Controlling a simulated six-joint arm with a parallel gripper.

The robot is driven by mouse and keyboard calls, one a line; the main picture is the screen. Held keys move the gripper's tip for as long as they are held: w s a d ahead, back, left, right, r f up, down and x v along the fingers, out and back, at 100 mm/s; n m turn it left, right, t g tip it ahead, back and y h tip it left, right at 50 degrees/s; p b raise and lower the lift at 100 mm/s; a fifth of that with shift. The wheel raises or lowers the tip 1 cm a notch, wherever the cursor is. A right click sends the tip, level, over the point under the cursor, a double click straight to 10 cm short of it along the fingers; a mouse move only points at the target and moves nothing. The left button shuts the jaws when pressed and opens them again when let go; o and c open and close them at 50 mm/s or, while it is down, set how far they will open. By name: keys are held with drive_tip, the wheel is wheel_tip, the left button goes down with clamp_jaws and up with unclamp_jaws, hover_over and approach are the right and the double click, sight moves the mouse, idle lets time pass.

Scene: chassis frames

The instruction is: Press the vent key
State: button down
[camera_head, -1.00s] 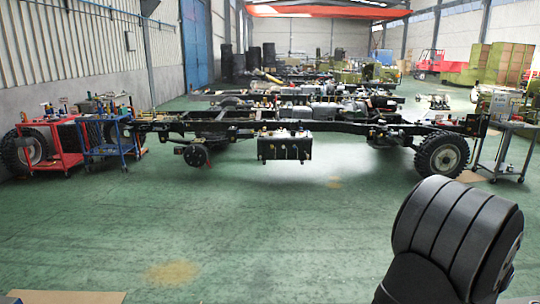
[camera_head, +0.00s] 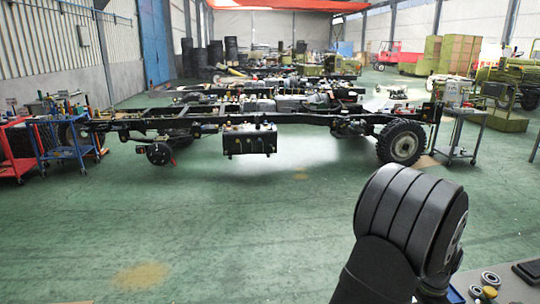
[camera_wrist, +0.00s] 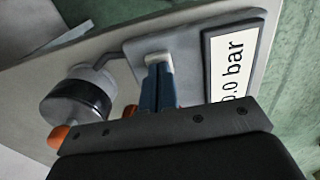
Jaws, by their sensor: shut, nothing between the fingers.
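In the wrist view, my gripper (camera_wrist: 158,82) is shut and empty, its blue fingers pressed together. Its fingertips are at a small pale key-like block (camera_wrist: 157,58) on a grey plate (camera_wrist: 188,50); I cannot tell whether they touch it. No label shows on the block, so I cannot confirm that it is the vent key. Beside it is a white display (camera_wrist: 234,58) with black digits and "bar", its first digit partly hidden. In the head view, my arm fills the lower right and the gripper's fingers are hidden.
A black round fitting (camera_wrist: 78,100) stands left of the fingers, with an orange piece (camera_wrist: 62,137) close by. In the head view, several bearings (camera_head: 490,279) and a dark box (camera_head: 528,270) lie at bottom right. A truck chassis (camera_head: 250,140) stands beyond open green floor (camera_head: 230,230).

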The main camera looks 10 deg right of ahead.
drive_tip(key=shift+r, duration=1.1)
wheel_tip(320, 180, up, 5)
idle(0.6)
drive_tip(key=shift+f, duration=3.35)
